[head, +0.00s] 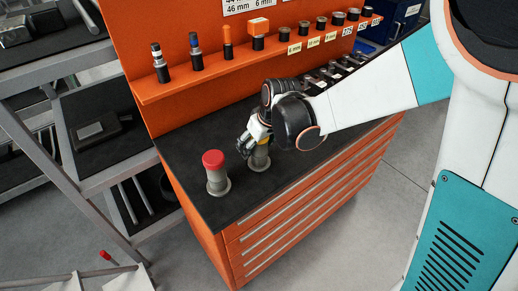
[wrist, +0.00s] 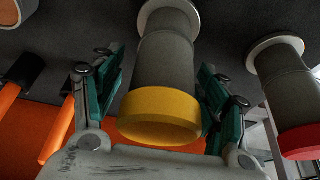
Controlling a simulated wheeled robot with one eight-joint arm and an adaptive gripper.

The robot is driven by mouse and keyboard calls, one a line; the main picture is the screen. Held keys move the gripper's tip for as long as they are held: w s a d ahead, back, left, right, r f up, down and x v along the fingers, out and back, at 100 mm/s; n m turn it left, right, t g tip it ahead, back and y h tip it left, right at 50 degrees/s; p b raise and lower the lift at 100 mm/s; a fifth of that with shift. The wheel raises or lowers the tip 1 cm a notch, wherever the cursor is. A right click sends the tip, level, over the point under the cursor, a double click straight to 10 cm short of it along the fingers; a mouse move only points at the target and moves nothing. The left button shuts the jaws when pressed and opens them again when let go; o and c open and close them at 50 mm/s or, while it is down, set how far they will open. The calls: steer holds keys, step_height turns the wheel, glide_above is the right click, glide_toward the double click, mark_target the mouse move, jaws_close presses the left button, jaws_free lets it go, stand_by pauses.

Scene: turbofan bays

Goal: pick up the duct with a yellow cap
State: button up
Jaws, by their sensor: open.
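The duct with a yellow cap (wrist: 162,116) stands between my gripper's fingers in the wrist view. It is a grey cylinder with a pale flange at its foot. In the head view its grey body (head: 260,158) shows on the dark cabinet top, with its upper part hidden behind my gripper. My gripper (wrist: 160,100) is open around the duct, one finger on each side, with a narrow gap seen at the left; contact on the right is hard to tell. My gripper also shows in the head view (head: 252,142).
A duct with a red cap (head: 216,172) stands to the left on the cabinet top (head: 205,139). It also shows in the wrist view (wrist: 283,80). An orange shelf (head: 200,80) with several tools runs behind. The front-right cabinet top is clear.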

steer(key=c, duration=1.3)
steer(key=shift+r, duration=0.15)
